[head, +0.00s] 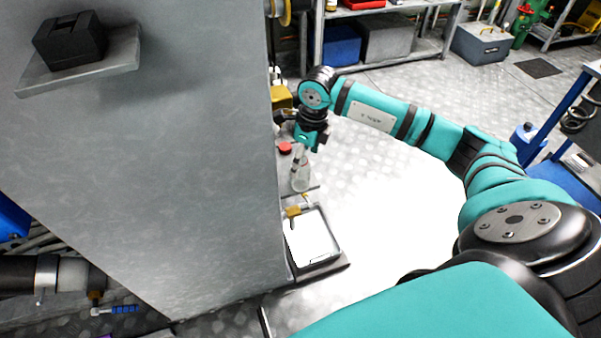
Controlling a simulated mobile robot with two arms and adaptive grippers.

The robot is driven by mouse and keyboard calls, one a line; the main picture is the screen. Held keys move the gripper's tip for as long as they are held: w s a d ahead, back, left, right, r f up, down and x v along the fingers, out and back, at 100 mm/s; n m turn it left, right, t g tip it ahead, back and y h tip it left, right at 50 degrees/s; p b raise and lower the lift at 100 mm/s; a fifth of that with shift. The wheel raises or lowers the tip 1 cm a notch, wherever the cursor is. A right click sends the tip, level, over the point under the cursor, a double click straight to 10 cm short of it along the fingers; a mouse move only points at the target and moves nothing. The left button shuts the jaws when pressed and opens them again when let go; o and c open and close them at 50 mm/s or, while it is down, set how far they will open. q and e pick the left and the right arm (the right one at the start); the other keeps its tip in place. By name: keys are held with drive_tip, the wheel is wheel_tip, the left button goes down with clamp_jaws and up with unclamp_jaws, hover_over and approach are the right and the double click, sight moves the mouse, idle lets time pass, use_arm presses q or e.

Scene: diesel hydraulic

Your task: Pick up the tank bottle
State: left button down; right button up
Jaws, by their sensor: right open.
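A small clear bottle (300,178), likely the tank bottle, stands upright on a narrow ledge beside the large grey panel. My right arm reaches in from the right, and its right gripper (300,145) points down right at the bottle's neck. The right gripper is open. The fingers and the bottle top overlap in the picture, so I cannot tell whether they touch. My left gripper is out of view.
The tall grey panel (150,170) stands close on the left of the bottle. A red knob (285,148) sits behind the bottle. A tray with a white surface (312,240) is in front. Shelves (400,50) stand at the back; open floor lies to the right.

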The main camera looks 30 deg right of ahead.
drive_tip(key=f, duration=0.2)
drive_tip(key=w+f, duration=0.1)
drive_tip(key=f, duration=0.2)
drive_tip(key=shift+f, duration=0.1)
drive_tip(key=c, duration=1.3)
